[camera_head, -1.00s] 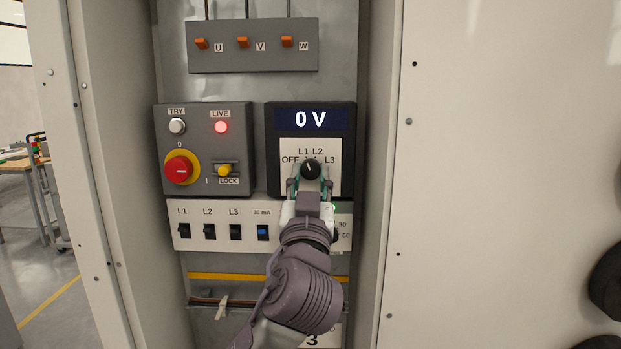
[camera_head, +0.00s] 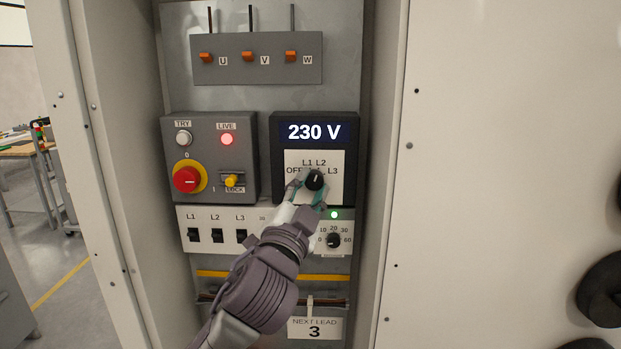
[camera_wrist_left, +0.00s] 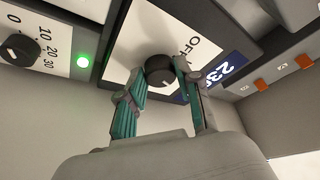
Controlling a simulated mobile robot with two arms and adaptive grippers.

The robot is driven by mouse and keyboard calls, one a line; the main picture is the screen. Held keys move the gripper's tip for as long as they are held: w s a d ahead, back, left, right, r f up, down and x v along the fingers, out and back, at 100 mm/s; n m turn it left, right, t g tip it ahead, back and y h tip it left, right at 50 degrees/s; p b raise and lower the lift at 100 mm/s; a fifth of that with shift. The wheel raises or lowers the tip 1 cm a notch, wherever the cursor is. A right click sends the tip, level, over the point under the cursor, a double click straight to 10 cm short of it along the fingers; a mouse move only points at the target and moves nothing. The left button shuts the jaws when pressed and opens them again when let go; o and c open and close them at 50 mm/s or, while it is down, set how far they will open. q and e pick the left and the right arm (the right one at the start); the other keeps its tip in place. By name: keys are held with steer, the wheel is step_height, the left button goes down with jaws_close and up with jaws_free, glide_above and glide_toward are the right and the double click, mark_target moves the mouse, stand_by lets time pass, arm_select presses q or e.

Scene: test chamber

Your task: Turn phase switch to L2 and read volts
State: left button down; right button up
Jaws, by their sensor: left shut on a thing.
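The phase switch is a round black knob (camera_head: 314,180) on a white plate marked OFF, L1, L2 and L3. The knob also shows in the left wrist view (camera_wrist_left: 160,70). My left gripper (camera_head: 311,188) is shut on the knob, with a fingertip on either side in the wrist view (camera_wrist_left: 159,75). The knob's pale mark seems to point up and slightly right, but I cannot tell exactly which label it meets. The voltmeter display (camera_head: 314,132) above reads 230 V; part of it shows in the wrist view (camera_wrist_left: 224,70). My right gripper is in neither view.
A lit red LIVE lamp (camera_head: 227,139), a red knob (camera_head: 187,179) and a yellow lock lever (camera_head: 231,181) sit left of the meter. A small dial (camera_head: 333,240) and a lit green lamp (camera_head: 334,214) are just below. Cabinet walls flank the panel.

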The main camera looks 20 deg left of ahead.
arm_select(q)
steer(key=shift+m, duration=0.4)
steer(key=c, duration=0.8)
jaws_free()
steer(key=v, duration=0.7)
steer(key=shift+s+f, duration=0.1)
steer(key=shift+s, duration=0.2)
